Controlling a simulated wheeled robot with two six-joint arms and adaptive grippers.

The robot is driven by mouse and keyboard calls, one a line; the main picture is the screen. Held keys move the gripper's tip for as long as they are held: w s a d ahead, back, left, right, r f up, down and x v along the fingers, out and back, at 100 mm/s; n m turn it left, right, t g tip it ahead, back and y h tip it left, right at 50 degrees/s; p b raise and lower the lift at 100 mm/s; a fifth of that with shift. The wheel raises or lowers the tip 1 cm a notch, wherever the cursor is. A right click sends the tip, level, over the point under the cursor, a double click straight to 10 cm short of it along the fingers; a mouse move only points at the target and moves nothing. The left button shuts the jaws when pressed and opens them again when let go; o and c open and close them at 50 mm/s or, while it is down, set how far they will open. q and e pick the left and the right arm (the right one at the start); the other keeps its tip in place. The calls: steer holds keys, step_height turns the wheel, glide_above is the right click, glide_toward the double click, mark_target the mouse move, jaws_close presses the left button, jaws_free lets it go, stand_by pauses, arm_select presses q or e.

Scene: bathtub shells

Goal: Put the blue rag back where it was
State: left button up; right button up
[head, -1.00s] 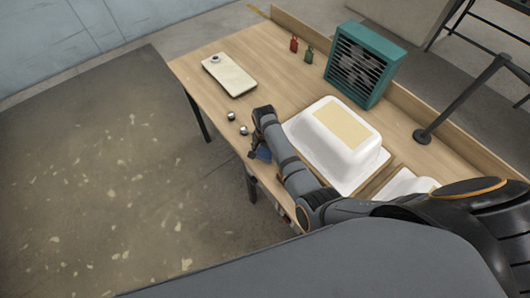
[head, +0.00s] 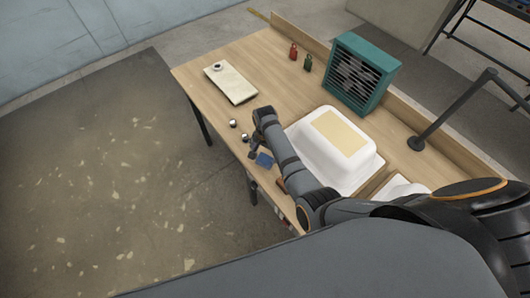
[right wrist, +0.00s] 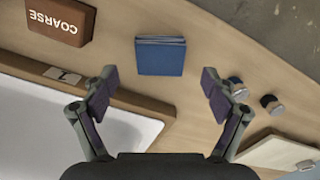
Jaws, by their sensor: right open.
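The blue rag (head: 264,159) lies folded on the wooden table near its front edge, beside the white tub shell. In the right wrist view the rag (right wrist: 160,57) is a neat folded block, flat on the wood and clear of the fingers. My right gripper (right wrist: 160,88) is open and empty, with its two purple-padded fingers spread apart. In the head view the right gripper (head: 253,153) hangs just left of the rag, and its forearm hides part of the table. My left gripper is not in view.
A white tub shell (head: 359,165) with a tan patch stands right of my arm. A brown block marked COARSE (right wrist: 62,17) and small metal-topped cylinders (right wrist: 270,103) lie near the rag. A teal fan box (head: 360,72) and pale flat case (head: 231,84) stand farther back.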

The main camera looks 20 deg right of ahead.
mark_target(265, 158)
step_height(265, 158, up, 5)
steer(key=p, duration=0.3)
steer(key=shift+r+p, duration=0.1)
steer(key=shift+p, duration=0.2)
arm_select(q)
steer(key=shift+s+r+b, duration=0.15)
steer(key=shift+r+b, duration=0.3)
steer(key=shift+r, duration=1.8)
arm_select(e)
steer(key=shift+r, duration=1.05)
